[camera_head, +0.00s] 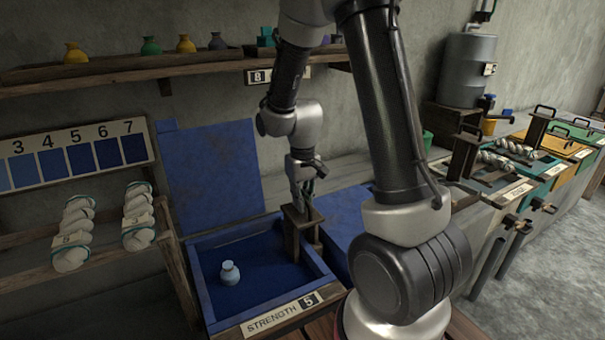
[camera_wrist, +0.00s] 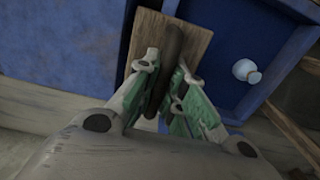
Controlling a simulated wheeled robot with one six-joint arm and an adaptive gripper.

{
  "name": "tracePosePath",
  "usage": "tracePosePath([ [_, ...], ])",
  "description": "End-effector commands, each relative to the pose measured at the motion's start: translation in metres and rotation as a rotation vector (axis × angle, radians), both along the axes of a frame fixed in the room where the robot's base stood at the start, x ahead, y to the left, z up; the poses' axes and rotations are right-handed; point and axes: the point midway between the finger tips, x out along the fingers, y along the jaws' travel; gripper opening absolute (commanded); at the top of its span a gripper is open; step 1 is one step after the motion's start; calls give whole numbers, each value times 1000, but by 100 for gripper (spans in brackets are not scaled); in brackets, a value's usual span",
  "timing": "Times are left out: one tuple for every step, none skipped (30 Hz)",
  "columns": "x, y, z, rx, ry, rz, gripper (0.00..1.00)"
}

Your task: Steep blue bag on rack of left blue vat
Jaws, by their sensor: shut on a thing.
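The left blue vat (camera_head: 215,306) is uncovered, with dark blue liquid inside and a "STRENGTH 5" plate on its front. A small pale blue bag (camera_head: 230,272) with a narrow neck stands inside it, towards the left; it also shows in the wrist view (camera_wrist: 246,71). A wooden rack (camera_head: 291,240) with a flat top stands at the vat's right side. My gripper (camera_head: 302,203) points down at the rack's top. In the wrist view my gripper (camera_wrist: 163,95) is shut on the dark handle (camera_wrist: 172,62) over the wooden board (camera_wrist: 192,40). The rack's lower part is hidden.
A blue lid (camera_head: 212,180) leans upright behind the vat. Another blue cover (camera_head: 345,213) lies to the right, partly behind my arm. A shelf (camera_head: 120,70) above holds several coloured bags. White twisted skeins (camera_head: 72,233) lie on the left rack. More vats (camera_head: 555,150) stand at the right.

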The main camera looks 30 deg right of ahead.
Motion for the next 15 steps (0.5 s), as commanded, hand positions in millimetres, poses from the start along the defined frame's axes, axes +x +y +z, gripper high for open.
tracePosePath([
  [0, 0, 6, 1, -1, 0, 0],
  [0, 0, 9, 0, -1, 0, 0],
  [0, 0, 14, 0, -1, 0, 0],
  [0, 0, 17, 0, -2, 0, 0],
  [0, 0, 20, 0, -1, 0, 0],
  [0, 0, 25, 0, -1, 0, 0],
  [0, 0, 28, 1, -2, 0, 0],
  [0, 0, 31, 1, -2, 0, 0],
  [0, 0, 36, 0, -1, 0, 0],
  [0, 0, 39, 1, -2, 0, 0],
  [0, 0, 42, 1, -3, 0, 0],
  [0, 0, 47, 1, -2, 0, 0],
  [1, 0, 50, 1, -3, 0, 0],
  [0, 0, 53, 1, -3, 0, 0],
  [0, 0, 58, 0, -2, 0, 0],
])
